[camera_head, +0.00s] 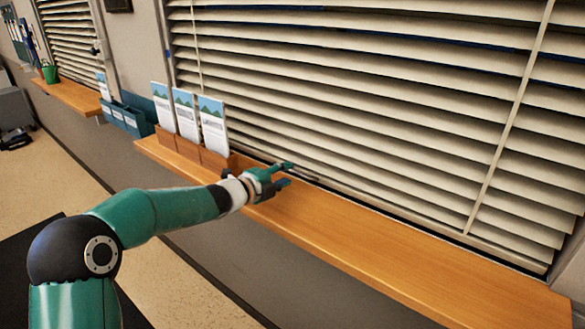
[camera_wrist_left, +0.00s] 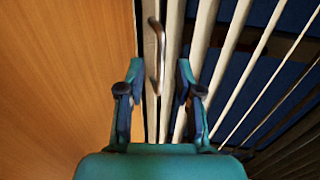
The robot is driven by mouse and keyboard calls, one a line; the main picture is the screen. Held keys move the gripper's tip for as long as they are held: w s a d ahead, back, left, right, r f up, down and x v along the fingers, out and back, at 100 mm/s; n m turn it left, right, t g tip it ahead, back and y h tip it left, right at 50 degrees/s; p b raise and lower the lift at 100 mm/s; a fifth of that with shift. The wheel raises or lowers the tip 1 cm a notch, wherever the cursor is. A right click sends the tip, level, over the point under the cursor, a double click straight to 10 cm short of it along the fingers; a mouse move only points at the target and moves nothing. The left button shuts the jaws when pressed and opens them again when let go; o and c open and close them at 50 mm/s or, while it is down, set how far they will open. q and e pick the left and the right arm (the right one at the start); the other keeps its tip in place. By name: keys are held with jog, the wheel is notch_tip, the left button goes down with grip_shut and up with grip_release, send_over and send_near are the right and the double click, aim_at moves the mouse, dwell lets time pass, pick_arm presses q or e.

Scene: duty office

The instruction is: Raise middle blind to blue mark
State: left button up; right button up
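The large cream slatted blind (camera_head: 360,100) hangs lowered over the window, its bottom edge close above the wooden sill. A small blue mark (camera_head: 168,54) shows on the frame at the blind's left side. My left gripper (camera_head: 289,174) is at the blind's lower edge, above the sill. In the left wrist view its fingers (camera_wrist_left: 160,72) are open and apart. A metal handle (camera_wrist_left: 156,50) on the blind's bottom rail lies ahead, in line with the gap between them. I cannot tell whether the fingers touch it. My right gripper is not in view.
The wooden sill (camera_head: 390,255) runs below the blind and is clear to the right. Several leaflets (camera_head: 184,116) stand in wooden holders just left of my gripper. Farther left are a teal box (camera_head: 125,120), a green cup (camera_head: 50,73) and another blind (camera_head: 70,40).

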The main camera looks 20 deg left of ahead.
aim_at(292, 171)
pick_arm(q)
jog(key=shift+p+x, duration=0.5)
jog(key=shift+x, duration=1.55)
grip_shut()
